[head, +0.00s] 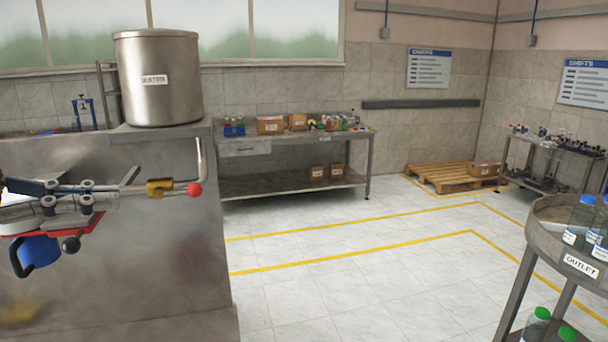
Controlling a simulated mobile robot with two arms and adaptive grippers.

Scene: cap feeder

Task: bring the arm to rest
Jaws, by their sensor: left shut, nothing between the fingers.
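My left gripper (38,188) shows at the left edge, in front of the grey steel machine (150,270). It is shut, with nothing seen between its fingers. Metal rods and round clamps crowd close around it, so its outline is hard to separate and I cannot tell whether it touches them. My right gripper is not in view.
A brass-coloured fitting (159,187) and red knob (195,190) stick out from the machine. A labelled steel drum (157,80) stands on top. The outlet cart (537,262) with bottles is at right. The middle floor is clear; a pallet (440,177) lies behind.

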